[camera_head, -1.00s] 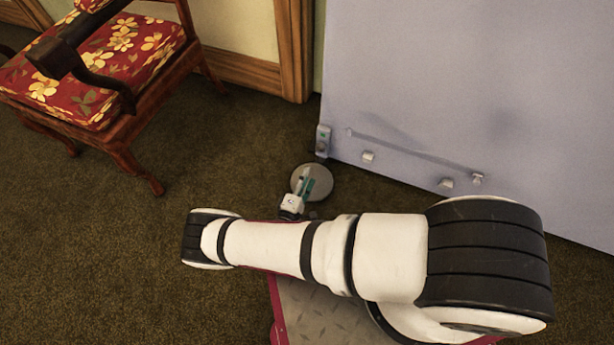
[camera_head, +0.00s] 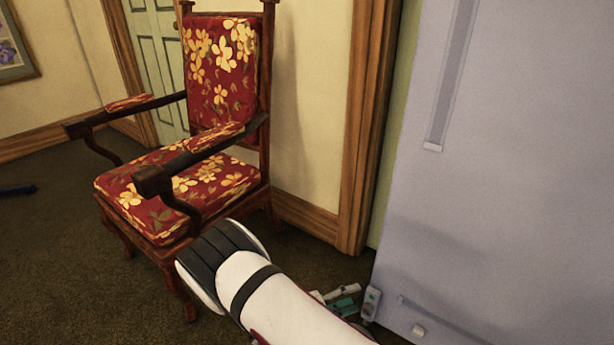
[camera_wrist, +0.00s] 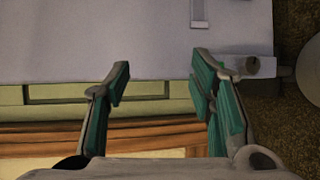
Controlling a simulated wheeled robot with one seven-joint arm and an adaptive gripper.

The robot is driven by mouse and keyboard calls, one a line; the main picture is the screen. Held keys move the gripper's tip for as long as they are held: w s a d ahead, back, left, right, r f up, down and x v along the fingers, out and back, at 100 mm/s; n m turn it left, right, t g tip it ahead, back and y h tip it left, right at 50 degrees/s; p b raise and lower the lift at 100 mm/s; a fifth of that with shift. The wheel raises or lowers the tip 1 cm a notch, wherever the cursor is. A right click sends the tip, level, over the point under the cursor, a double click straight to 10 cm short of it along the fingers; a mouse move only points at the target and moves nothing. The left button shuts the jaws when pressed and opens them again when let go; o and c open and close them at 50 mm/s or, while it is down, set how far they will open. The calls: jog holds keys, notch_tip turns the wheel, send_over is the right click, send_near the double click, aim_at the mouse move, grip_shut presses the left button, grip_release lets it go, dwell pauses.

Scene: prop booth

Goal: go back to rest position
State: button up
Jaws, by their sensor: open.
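My gripper (camera_head: 338,298) shows low in the head view, just past my white arm, which hides part of it. It is beside the lower left edge of a pale grey upright panel (camera_head: 500,170). In the wrist view my gripper (camera_wrist: 165,80) has its two teal-lined fingers wide apart with nothing between them. The panel (camera_wrist: 100,40) fills the upper part of that view beyond the fingertips.
A red floral armchair (camera_head: 225,75) stands left of my arm. A wooden door frame (camera_head: 362,130) rises between it and the panel. Small fittings (camera_head: 418,331) stick out low on the panel. A round pale disc (camera_wrist: 311,70) is at the wrist view's right edge.

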jog(key=s+d+r+m+g+y, duration=0.2)
jog(key=s+d+r+g, duration=0.1)
jog(key=r, duration=0.7)
jog(key=s+d+r+m+g+y, duration=0.2)
jog(key=s+d+r+g, duration=0.15)
jog(key=r, duration=0.65)
jog(key=s+d+r+m+g+y, duration=0.2)
jog(key=s+r+g, duration=0.1)
jog(key=r, duration=0.7)
jog(key=s+d+r+y, duration=0.3)
jog(key=s+r+y, duration=0.2)
jog(key=s+r, duration=0.5)
jog(key=s+a+t+y, duration=0.3)
jog(key=s+y, duration=0.1)
jog(key=s, duration=1.1)
notch_tip(320, 180, up, 38)
jog(key=t+p, duration=0.4)
jog(key=p, duration=3.3)
jog(key=shift+n, duration=0.3)
